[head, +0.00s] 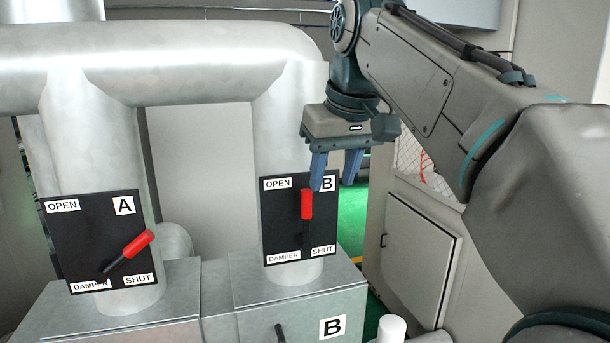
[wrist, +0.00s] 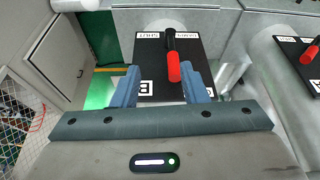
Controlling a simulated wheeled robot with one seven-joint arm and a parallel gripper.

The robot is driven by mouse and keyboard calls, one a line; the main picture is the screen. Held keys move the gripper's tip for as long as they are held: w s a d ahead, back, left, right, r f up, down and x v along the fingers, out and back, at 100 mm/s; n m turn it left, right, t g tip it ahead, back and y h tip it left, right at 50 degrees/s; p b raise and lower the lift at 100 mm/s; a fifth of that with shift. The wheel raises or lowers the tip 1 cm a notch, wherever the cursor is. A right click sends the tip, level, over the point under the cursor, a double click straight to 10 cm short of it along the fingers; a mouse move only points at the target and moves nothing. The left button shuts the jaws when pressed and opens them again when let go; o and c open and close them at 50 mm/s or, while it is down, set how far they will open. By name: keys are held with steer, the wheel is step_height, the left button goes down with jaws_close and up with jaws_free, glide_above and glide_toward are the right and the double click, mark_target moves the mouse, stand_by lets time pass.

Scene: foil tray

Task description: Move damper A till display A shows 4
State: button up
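Damper A is a black panel (head: 75,235) with "OPEN", "SHUT" and an A label, on the left pipe. Its red-tipped lever (head: 138,243) tilts up to the right from a pivot near the bottom, its tip above "SHUT". Part of it shows at the right edge of the wrist view (wrist: 309,54). My gripper (head: 334,186) points down near damper B's panel, well right of damper A. Its two blue fingers are apart and hold nothing. In the wrist view (wrist: 160,68), damper B's lever appears between them; contact cannot be told. Display A is not visible.
Damper B's panel (head: 280,235) is on the right pipe, its red-tipped lever (head: 306,204) upright. Metal duct boxes (head: 300,288) stand below both panels. A grey cabinet (head: 420,255) and a white cylinder (head: 391,329) are at the right. Open space lies before the pipes.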

mark_target(308, 187)
step_height(308, 187, up, 7)
steer(key=a+n+p, duration=0.1)
steer(key=a, duration=0.1)
steer(key=b+x, duration=0.1)
steer(key=x, duration=1.2)
steer(key=shift+w+a+f, duration=0.1)
steer(key=shift+w+f, duration=0.1)
steer(key=shift+w, duration=0.05)
steer(key=shift+y, duration=0.3)
jaws_close()
